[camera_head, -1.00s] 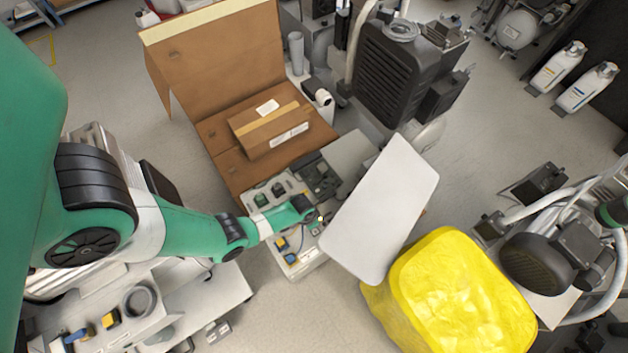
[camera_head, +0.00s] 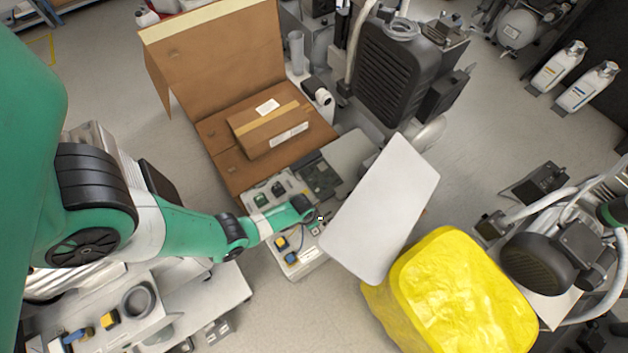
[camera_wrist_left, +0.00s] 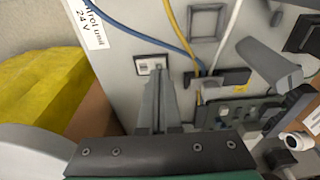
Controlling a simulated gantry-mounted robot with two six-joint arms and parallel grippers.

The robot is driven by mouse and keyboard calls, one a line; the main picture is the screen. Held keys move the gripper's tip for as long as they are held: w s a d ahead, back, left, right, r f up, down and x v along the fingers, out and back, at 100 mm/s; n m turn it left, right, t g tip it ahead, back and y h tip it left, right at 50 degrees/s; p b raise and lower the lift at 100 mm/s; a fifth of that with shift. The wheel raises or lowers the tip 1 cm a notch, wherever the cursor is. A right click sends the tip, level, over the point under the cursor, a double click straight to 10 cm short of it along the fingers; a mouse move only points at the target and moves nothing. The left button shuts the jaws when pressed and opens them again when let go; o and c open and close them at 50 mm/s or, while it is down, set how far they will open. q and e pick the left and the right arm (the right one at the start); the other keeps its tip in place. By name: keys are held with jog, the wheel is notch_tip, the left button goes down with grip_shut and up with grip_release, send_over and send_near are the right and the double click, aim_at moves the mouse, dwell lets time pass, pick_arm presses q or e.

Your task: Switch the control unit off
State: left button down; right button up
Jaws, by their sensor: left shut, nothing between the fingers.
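The control unit (camera_head: 306,262) is a light grey open box with cables and modules, at the middle of the head view. In the left wrist view its panel (camera_wrist_left: 125,45) bears a label (camera_wrist_left: 89,22) reading "control unit 24 V". A small switch (camera_wrist_left: 146,64) sits on this panel. My left gripper (camera_wrist_left: 158,76) is shut and empty, with its fingertips at the switch's lower edge. I cannot tell whether they touch it, and they partly hide it. In the head view the left gripper (camera_head: 315,214) reaches over the box. My right gripper is not in view.
Blue, yellow and white cables (camera_wrist_left: 170,25) run close beside the fingers. A circuit board (camera_head: 319,178) lies behind the gripper. A white panel (camera_head: 382,210) and a yellow bag-like object (camera_head: 455,300) stand to the right. An open cardboard box (camera_head: 215,150) stands behind.

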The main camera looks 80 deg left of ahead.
pick_arm(q)
jog(key=shift+f+b, duration=0.55)
jog(key=shift+f, duration=0.1)
jog(key=shift+r, duration=0.1)
notch_tip(320, 180, up, 7)
jog(key=p, duration=0.7)
dwell(0.5)
